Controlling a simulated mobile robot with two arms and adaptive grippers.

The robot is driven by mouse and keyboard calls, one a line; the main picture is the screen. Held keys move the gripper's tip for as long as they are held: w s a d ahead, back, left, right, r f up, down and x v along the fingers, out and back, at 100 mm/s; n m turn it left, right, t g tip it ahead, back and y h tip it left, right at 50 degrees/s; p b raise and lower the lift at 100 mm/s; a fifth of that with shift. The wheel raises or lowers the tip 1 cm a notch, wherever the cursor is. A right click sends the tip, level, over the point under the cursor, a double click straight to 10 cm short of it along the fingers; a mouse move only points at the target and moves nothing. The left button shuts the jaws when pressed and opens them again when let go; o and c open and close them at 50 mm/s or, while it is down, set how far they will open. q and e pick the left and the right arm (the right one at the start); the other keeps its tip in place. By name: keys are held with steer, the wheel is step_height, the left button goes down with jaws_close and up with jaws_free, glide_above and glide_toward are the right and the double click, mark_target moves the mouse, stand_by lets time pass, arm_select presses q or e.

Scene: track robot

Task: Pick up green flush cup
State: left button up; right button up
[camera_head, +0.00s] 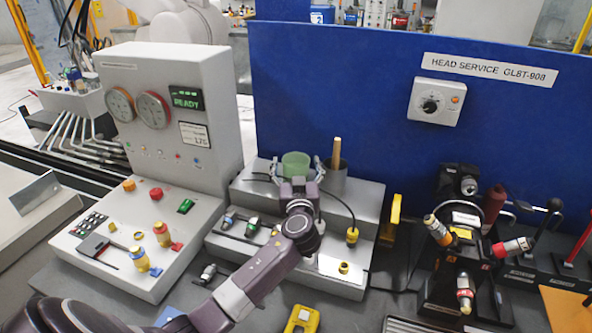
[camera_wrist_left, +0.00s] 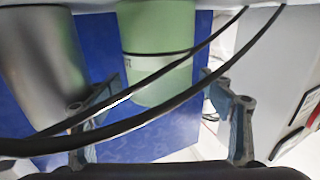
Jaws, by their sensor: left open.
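The green cup (camera_head: 295,163) stands upright on the upper grey step of the bench at the foot of the blue panel. In the left wrist view the picture is inverted, and the cup (camera_wrist_left: 160,60) hangs from the top with a dark line around it. My left gripper (camera_head: 296,172) is open, with one finger on each side of the cup. In the wrist view the left gripper (camera_wrist_left: 163,82) shows gaps between its fingertips and the cup, so it is not clamped. My right gripper is not in view.
A grey metal holder (camera_head: 332,180) with a wooden handle (camera_head: 336,153) stands close to the right of the cup. A black cable (camera_wrist_left: 150,115) crosses in front of the cup. The control box (camera_head: 165,100) rises at left; a black tool stand (camera_head: 465,250) is at right.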

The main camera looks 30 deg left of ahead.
arm_select(q)
steer(key=shift+w+a+f, duration=0.1)
steer(key=shift+w+a, duration=0.25)
steer(key=shift+w, duration=0.1)
steer(key=shift+c, duration=0.5)
steer(key=c, duration=1.1)
steer(key=shift+c, duration=0.2)
